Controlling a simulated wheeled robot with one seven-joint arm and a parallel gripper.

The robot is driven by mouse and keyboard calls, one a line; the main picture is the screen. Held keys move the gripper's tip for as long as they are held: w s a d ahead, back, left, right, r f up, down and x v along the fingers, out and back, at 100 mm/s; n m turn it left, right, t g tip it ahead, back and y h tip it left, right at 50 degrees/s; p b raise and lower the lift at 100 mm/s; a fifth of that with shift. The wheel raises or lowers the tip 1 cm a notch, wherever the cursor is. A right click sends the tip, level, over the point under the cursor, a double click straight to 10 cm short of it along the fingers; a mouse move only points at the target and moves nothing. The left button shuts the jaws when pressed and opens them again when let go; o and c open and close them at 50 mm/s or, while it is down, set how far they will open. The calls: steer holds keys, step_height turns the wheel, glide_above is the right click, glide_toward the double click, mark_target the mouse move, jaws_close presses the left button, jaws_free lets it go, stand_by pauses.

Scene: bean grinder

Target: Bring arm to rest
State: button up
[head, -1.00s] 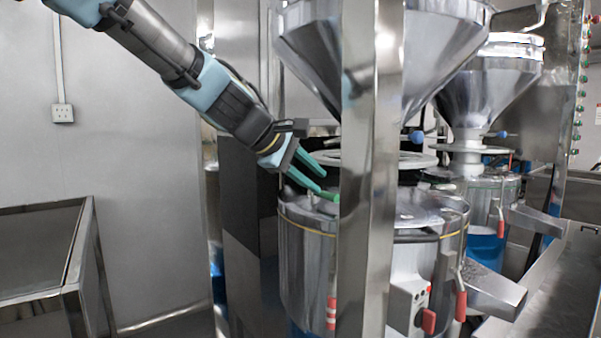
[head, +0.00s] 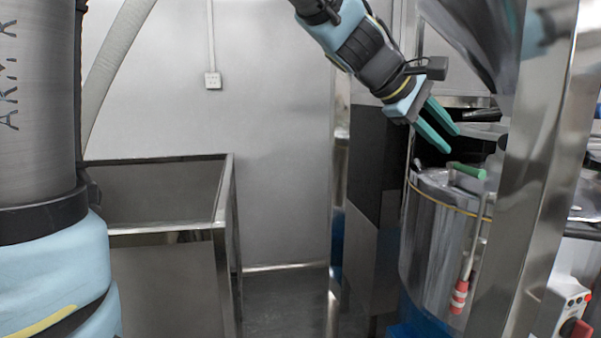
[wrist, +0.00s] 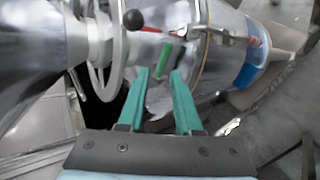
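My gripper (head: 448,137) has green fingers and is at the upper right of the head view, just above and left of the bean grinder's steel drum (head: 440,235). In the wrist view, my gripper (wrist: 164,78) shows two spread fingers with nothing between them. A green handle (head: 468,171) on top of the drum is just beyond the fingertips. The same green handle (wrist: 167,57) shows ahead of the fingers in the wrist view, apart from them.
A steel post (head: 545,150) stands right of my gripper in front of the grinder. A steel handwheel (wrist: 100,70) is left of the fingers in the wrist view. The floor (head: 290,300) between is clear.

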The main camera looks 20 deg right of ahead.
steer(key=w+a+f+t+y+p, duration=0.1)
steer(key=w+a+f+y, duration=0.1)
steer(key=w+a+f, duration=0.35)
steer(key=w+a+f+t+y+p, duration=0.1)
steer(key=w+a+f+y, duration=0.15)
steer(key=a, duration=0.55)
steer(key=w+a+f+y+p, duration=0.1)
steer(key=w+a+f, duration=0.25)
steer(key=a, duration=0.35)
steer(key=s+a+f+m+y+p, duration=0.1)
steer(key=a+f, duration=0.3)
steer(key=a, duration=0.8)
steer(key=s+a+f+m+y+p, duration=0.2)
steer(key=s+a+f+y, duration=0.2)
steer(key=a, duration=0.8)
steer(key=shift+a+f, duration=0.35)
steer(key=shift+f, duration=0.4)
steer(key=shift+o, duration=0.4)
